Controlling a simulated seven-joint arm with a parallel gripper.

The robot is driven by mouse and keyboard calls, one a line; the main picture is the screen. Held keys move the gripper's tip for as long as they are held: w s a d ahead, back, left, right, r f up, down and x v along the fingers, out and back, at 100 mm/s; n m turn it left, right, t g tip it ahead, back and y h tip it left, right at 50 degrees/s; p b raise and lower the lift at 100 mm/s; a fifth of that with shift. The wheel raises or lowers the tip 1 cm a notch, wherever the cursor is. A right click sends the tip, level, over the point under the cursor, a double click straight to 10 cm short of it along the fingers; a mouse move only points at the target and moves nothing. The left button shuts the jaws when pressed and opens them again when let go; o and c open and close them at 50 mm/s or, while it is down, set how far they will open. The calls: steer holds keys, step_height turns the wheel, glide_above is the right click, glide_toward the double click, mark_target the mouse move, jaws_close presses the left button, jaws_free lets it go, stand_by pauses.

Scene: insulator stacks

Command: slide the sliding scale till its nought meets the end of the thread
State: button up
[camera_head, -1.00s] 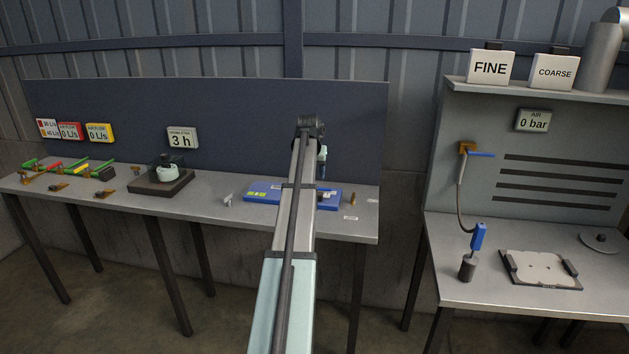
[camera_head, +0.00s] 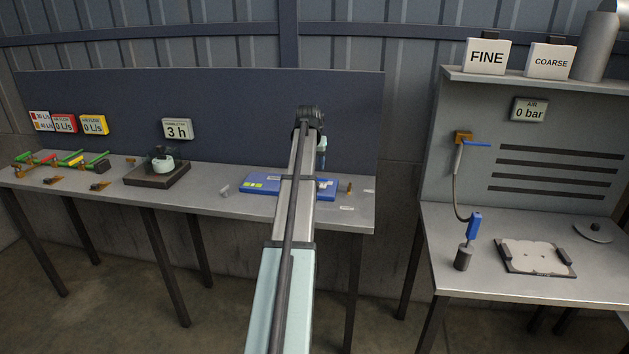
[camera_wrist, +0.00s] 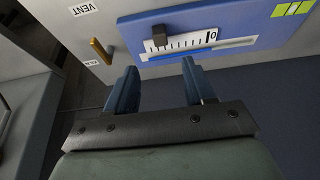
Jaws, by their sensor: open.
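The blue board (camera_head: 262,183) lies on the left bench, partly hidden by my arm in the head view. In the wrist view the blue board (camera_wrist: 135,32) carries a white sliding scale (camera_wrist: 190,40) with black ticks and a 0 near its right end. A dark block (camera_wrist: 172,37) sits on the scale's left part. Just below the scale runs a narrow tube with a blue thread (camera_wrist: 205,50); I cannot tell exactly where the thread ends. My gripper (camera_wrist: 158,75) is open and empty, its two blue fingers apart, short of the scale and not visibly touching it.
A brass peg (camera_wrist: 101,50) stands left of the board in the wrist view, beside a VENT label (camera_wrist: 80,8). On the left bench a dark-based device (camera_head: 158,172) stands further left. The right bench (camera_head: 500,285) is separate, with a gap between.

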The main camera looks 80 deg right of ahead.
steer(key=x, duration=1.2)
steer(key=shift+d, duration=0.1)
jaws_close()
stand_by(0.4)
